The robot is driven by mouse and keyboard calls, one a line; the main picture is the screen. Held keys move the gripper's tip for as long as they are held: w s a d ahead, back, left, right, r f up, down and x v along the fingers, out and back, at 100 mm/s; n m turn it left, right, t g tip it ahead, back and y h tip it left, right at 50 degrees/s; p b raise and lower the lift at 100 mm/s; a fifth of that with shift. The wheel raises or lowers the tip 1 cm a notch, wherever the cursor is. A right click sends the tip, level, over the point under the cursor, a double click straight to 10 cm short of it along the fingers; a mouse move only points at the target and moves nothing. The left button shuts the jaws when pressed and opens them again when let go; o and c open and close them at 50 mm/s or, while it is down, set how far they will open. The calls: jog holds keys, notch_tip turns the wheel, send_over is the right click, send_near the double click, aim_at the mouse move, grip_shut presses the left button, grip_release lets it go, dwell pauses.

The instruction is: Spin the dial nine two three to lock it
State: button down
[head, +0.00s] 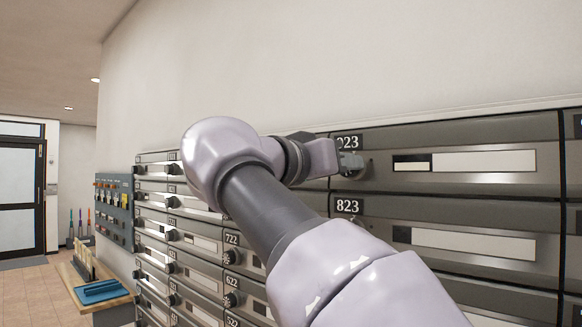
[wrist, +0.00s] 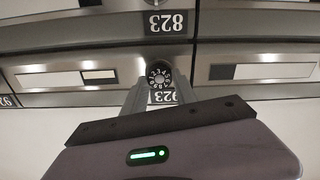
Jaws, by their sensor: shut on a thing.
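Mailbox 923 (head: 465,160) is in the top row in the head view, its number plate partly hidden by my gripper. My gripper (head: 350,161) reaches in from the left and is shut on the dial of 923, which is mostly hidden there. In the wrist view, which is upside down, the black dial (wrist: 158,75) with white marks sits between the fingertips of my gripper (wrist: 157,84). The 923 number plate (wrist: 163,97) shows between the fingers. I cannot read which mark the dial points to.
Mailbox 823 (head: 460,240) is just below, its dial mostly hidden by my arm. More mailboxes (head: 195,240) with dials run down to the left. A blue-grey key board (head: 112,215) and a wooden counter (head: 75,285) stand farther left. Floor there is open.

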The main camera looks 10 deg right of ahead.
jog(key=c, duration=1)
grip_release()
jog(key=shift+o, duration=0.2)
jog(key=p+v, duration=0.4)
jog(key=v, duration=1.3)
jog(key=shift+a, duration=0.2)
jog(key=shift+s, duration=0.1)
